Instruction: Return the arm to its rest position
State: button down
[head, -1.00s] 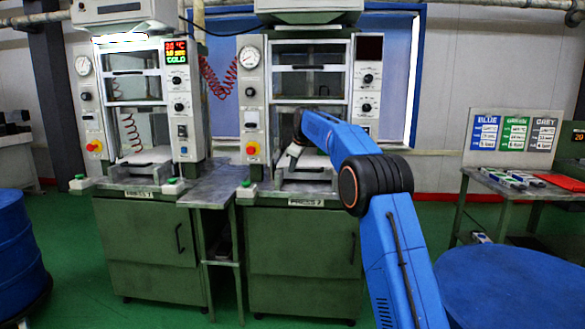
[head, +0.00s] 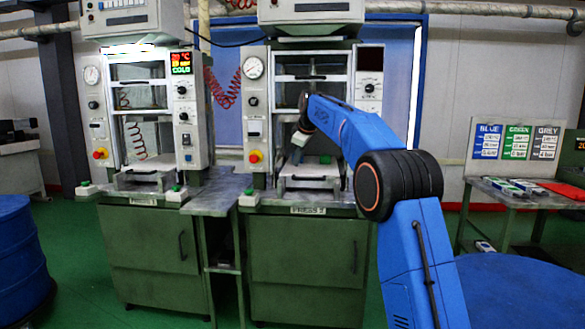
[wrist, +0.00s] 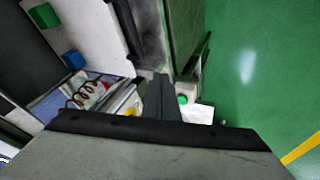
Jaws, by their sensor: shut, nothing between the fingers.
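My blue arm reaches from the lower right of the head view to press 2 (head: 309,210), at the middle. My gripper (head: 298,148) is in front of the open press bay, above its pale lower plate (head: 310,174). In the wrist view the dark fingers of my gripper (wrist: 160,97) are together with nothing between them. A green block (wrist: 45,15) and a blue block (wrist: 73,60) lie on a pale surface at the upper left of the wrist view.
Press 1 (head: 145,200) stands to the left, with a small metal side table (head: 218,190) between the presses. Blue drums stand at the left (head: 20,250) and lower right (head: 520,290). A bench (head: 510,197) with colour cards is at the right. Green floor is open in front.

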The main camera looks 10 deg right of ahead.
jog(key=s+d+f+m, duration=0.1)
jog(key=s+m, duration=0.2)
jog(key=s, duration=1.4)
jog(key=s+d+f+m, duration=0.1)
jog(key=s+d+m, duration=0.15)
jog(key=s, duration=1.45)
jog(key=s+f+m, duration=0.2)
jog(key=s+f, duration=0.5)
jog(key=s, duration=0.4)
jog(key=s+d+f+m+g, duration=0.1)
jog(key=s+f, duration=0.7)
jog(key=s, duration=0.3)
jog(key=s+f+m+h, duration=0.1)
jog(key=s+f+m, duration=0.1)
jog(key=s+f, duration=0.6)
jog(key=s, duration=0.4)
jog(key=shift+d+m+g, duration=0.15)
jog(key=shift+m+g, duration=0.15)
jog(key=shift+m, duration=0.05)
